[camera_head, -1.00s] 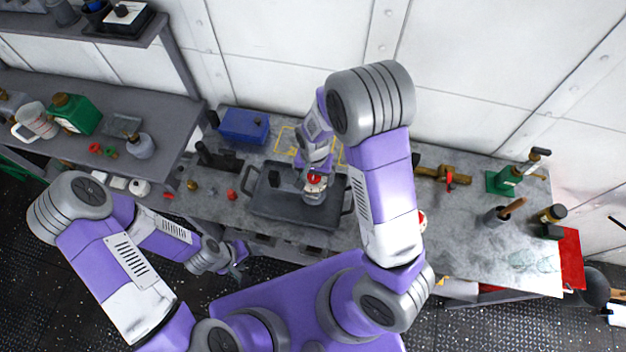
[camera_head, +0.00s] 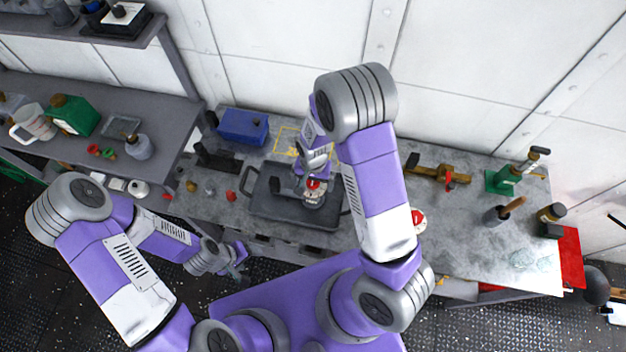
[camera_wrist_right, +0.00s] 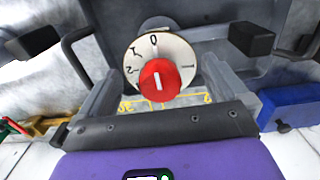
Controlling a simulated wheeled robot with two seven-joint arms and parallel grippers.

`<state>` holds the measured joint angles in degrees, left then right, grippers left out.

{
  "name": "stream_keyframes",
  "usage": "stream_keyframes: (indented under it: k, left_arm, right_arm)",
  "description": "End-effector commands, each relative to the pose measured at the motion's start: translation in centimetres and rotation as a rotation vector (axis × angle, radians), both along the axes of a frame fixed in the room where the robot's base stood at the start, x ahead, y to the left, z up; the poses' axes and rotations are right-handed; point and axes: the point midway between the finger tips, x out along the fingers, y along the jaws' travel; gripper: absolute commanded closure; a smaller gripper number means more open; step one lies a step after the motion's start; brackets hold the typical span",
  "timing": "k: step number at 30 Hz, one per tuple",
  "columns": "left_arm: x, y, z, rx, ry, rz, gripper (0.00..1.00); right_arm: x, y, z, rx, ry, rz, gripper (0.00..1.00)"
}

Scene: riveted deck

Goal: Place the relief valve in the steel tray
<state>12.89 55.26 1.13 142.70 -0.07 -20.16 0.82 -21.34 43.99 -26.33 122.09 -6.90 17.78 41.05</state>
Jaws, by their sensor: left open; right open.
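The steel tray (camera_head: 272,209) is a dark grey rectangular tray with handles, lying on the bench. A thing with a white dial and red knob (camera_head: 313,185), probably the relief valve, stands inside the tray right of its middle. In the right wrist view the dial (camera_wrist_right: 155,62) faces the camera, marked with numbers; its lower body is mostly hidden. My right gripper (camera_head: 308,182) is open, down at the tray with its fingers spread either side of the dial. My left gripper (camera_head: 238,260) is open and empty, in front of the bench over the floor.
A blue box (camera_head: 243,126) stands behind the tray. A second red-and-white dial (camera_head: 418,220) is partly hidden by my right arm. A brass fitting (camera_head: 430,172) and a green block (camera_head: 503,180) stand to the right.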

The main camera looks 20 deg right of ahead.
Motion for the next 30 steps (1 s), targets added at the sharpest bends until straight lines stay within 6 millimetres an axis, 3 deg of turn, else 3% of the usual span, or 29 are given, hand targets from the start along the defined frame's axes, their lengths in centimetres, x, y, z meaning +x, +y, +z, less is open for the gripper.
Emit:
stream_keyframes:
  k: [5,12,18,23,30]
  left_arm:
    - [0.0,0.0,0.3,0.000,0.000,0.000,0.34]
    - [0.0,0.0,0.6,0.000,0.000,0.000,0.34]
    - [0.0,0.0,0.9,0.000,0.000,0.000,0.34]
    - [0.0,0.0,0.9,0.000,0.000,0.000,0.34]
    - [0.0,0.0,0.9,0.000,0.000,0.000,0.34]
  right_arm:
    - [0.2,0.1,2.3,0.001,-0.006,0.002,0.00]
    - [0.1,0.1,7.6,0.002,-0.006,0.001,0.00]
    - [0.1,0.1,10.9,0.001,-0.003,0.001,0.00]
    - [0.0,0.0,12.1,0.001,-0.002,-0.001,0.00]
    - [0.0,0.0,12.3,0.001,0.001,0.000,0.00]
